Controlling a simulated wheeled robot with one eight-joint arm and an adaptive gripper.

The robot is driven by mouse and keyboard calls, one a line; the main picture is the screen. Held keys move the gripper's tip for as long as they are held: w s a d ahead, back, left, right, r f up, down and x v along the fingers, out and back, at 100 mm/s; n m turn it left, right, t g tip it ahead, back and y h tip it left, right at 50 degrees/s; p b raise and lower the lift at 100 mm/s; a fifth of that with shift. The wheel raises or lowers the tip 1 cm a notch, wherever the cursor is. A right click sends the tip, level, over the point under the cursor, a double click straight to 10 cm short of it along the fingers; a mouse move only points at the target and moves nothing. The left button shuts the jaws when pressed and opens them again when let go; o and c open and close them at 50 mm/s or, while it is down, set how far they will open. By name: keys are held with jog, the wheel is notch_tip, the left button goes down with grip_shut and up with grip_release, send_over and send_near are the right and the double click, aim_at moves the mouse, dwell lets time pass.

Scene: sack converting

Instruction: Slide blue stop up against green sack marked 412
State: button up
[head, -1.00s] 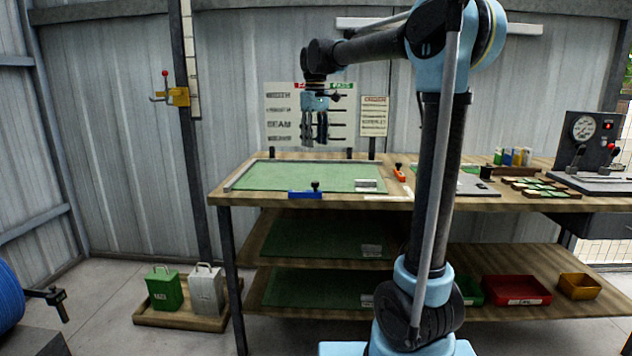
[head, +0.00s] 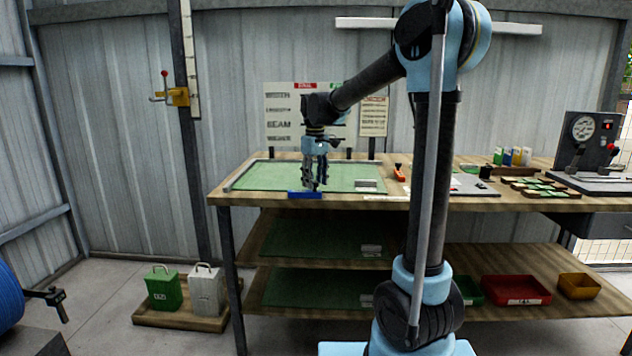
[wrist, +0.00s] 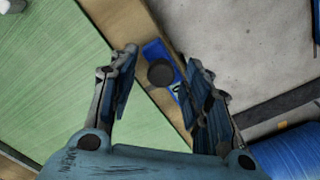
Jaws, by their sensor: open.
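The blue stop (head: 303,194) lies on the front edge of the workbench, near its left end. In the wrist view the blue stop (wrist: 153,48) shows a round black knob (wrist: 160,72) on top. My gripper (head: 314,184) is low over the stop, pointing down. In the wrist view my gripper (wrist: 163,60) is open, with one finger on each side of the knob; I cannot tell whether they touch it. A flat green sack (head: 262,177) lies on the bench behind the stop. Its white label (head: 367,184) is too small to read.
Flat green pieces lie on two shelves (head: 440,257) below. An orange-handled tool (head: 399,172) and a gauge box (head: 590,140) stand to the right. A notice board (head: 290,115) is behind the bench.

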grip_shut()
jog(key=shift+w, duration=1.1)
grip_release()
notch_tip(320, 180, up, 12)
